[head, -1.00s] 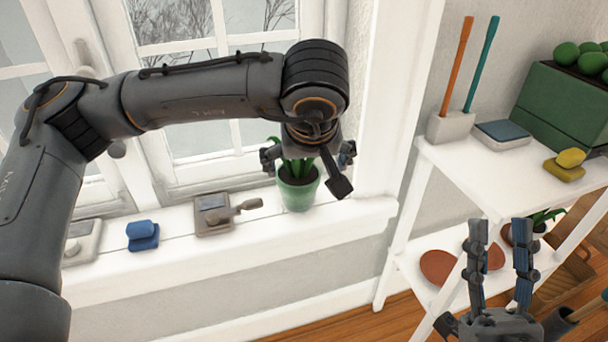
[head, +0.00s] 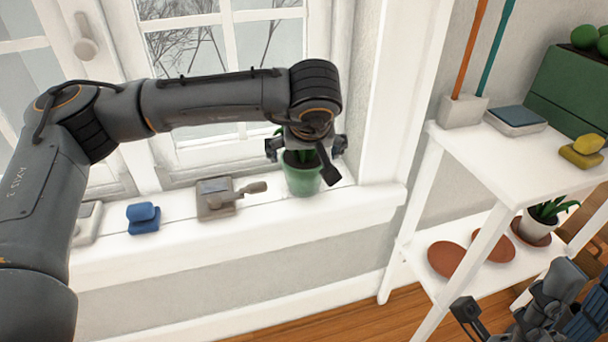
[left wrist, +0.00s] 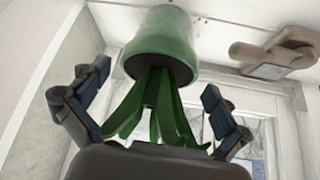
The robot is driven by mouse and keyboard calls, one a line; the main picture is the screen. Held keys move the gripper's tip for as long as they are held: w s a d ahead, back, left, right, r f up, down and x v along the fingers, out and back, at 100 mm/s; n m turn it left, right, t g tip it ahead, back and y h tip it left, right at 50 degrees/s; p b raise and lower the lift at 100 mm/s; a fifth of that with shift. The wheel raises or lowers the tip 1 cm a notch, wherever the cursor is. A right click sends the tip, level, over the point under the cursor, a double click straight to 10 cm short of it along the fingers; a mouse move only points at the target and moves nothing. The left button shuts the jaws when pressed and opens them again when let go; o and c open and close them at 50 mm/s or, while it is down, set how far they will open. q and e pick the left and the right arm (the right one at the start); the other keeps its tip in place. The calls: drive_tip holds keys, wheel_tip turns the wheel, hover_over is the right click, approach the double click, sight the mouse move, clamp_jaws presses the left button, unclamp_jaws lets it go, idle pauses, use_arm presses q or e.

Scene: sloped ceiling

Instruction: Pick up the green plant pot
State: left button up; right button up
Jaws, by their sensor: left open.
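The green plant pot (head: 302,178) stands upright on the white windowsill (head: 240,233), near its right end. Green leaves rise from it, partly hidden by my left gripper. My left gripper (head: 307,158) is open above the pot, its fingers on either side of the plant. In the left wrist view the pot (left wrist: 160,45) shows upside down beyond the leaves (left wrist: 155,115), and the open fingers (left wrist: 150,105) flank the leaves, apart from the pot. My right gripper (head: 520,320) is at the bottom right, over the floor beside the shelf; its fingers overlap in the picture.
A grey-brown object with a handle (head: 217,198) sits on the sill left of the pot, with a blue object (head: 143,218) farther left. The window frame post (head: 385,100) rises right of the pot. A white shelf (head: 475,165) with several items stands at right.

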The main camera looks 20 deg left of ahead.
sight(305, 155)
use_arm(q)
drive_tip(key=b+x, duration=0.1)
drive_tip(key=x, duration=0.2)
drive_tip(key=shift+w+a+f, duration=0.1)
drive_tip(key=shift+w+f, duration=0.1)
drive_tip(key=shift+f, duration=0.15)
drive_tip(key=c, duration=1.3)
drive_tip(key=shift+r, duration=0.15)
drive_tip(key=shift+c, duration=1.2)
drive_tip(key=shift+r, duration=0.1)
